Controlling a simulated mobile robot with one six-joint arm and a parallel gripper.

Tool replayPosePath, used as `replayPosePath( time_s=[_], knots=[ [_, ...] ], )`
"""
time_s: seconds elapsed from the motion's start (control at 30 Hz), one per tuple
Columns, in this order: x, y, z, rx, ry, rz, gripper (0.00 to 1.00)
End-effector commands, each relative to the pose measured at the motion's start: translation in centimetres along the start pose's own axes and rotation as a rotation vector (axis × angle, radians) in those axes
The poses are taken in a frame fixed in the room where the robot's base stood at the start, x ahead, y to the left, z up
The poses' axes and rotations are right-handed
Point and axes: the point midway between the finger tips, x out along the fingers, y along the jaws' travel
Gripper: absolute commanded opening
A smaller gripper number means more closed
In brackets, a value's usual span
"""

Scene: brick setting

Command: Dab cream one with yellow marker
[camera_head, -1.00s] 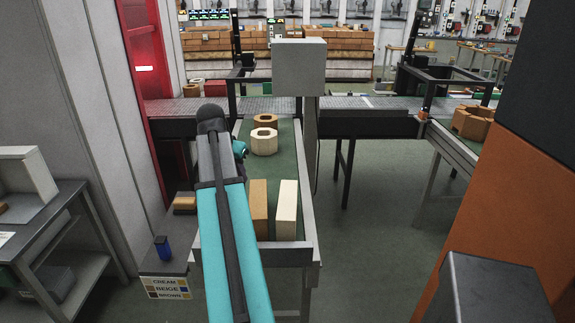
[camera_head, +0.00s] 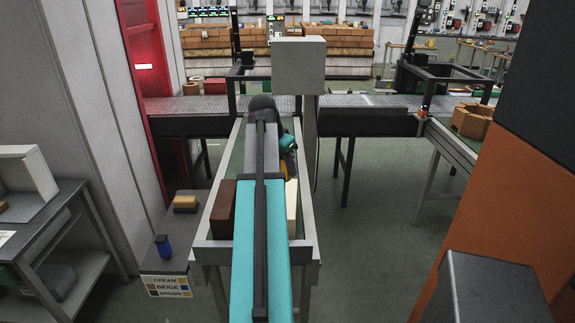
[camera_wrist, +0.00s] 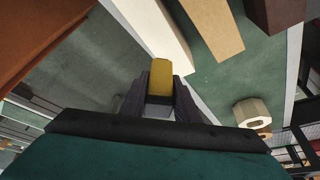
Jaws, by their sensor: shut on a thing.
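My gripper (camera_wrist: 161,98) is shut on the yellow marker (camera_wrist: 162,72), whose blocky yellow end sticks out past the fingertips. In the wrist view the cream brick (camera_wrist: 151,28) lies just beyond the marker's end; I cannot tell whether they touch. The beige brick (camera_wrist: 212,30) is beside it, and part of the brown brick (camera_wrist: 275,12) shows at the top. In the head view my arm covers most of the table. The cream brick (camera_head: 292,205) shows only in part at the arm's right, the brown brick (camera_head: 222,208) stands at its left, and the beige one is hidden.
A blue marker (camera_head: 163,247) stands on a side shelf by a tan block (camera_head: 185,203), above a colour sign (camera_head: 167,286). A cream ring-shaped piece (camera_wrist: 252,112) is farther along the table.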

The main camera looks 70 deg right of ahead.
Motion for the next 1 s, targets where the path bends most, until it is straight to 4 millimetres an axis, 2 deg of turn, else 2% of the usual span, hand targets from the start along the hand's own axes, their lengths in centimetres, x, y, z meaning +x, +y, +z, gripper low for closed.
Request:
replayPosePath(
  time_s=[0.27, 1.0],
  knots=[
    [0.8, 0.0, 0.4, -0.001, 0.000, 0.000, 0.14],
    [5.3, 0.0, 2.3, -0.002, 0.000, -0.001, 0.14]
  ],
)
